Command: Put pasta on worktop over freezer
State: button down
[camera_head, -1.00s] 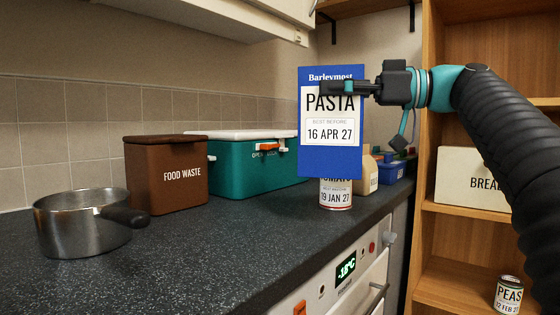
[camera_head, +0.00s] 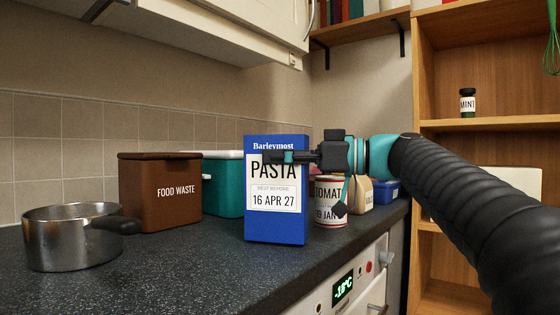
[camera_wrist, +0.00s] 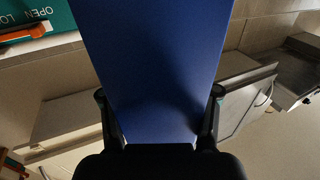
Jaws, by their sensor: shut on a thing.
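The pasta is a tall blue box (camera_head: 275,222) with a white label reading PASTA, best before 16 APR 27. My gripper (camera_head: 272,157) is shut on the upper part of the box and holds it upright. In the wrist view the blue box (camera_wrist: 155,65) fills the middle between the two dark fingers of my gripper (camera_wrist: 160,115). The dark speckled worktop (camera_head: 175,270) lies below. The box's base appears at or just above it; I cannot tell whether they touch. The freezer (camera_head: 345,290), showing -18°C, is under the worktop's front edge.
A steel pan (camera_head: 65,240) and brown food waste bin (camera_head: 160,195) stand left. A teal box (camera_head: 222,180) is behind the pasta. A tomato tin (camera_head: 329,205) and a blue container (camera_head: 386,190) stand to its right. Bare worktop lies in front.

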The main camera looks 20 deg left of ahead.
jog(key=shift+f+b, duration=0.35)
jog(key=shift+b, duration=0.15)
jog(key=shift+c, duration=0.9)
grip_release()
jog(key=shift+r, duration=0.15)
jog(key=d, duration=1.2)
jog(key=shift+r, duration=0.25)
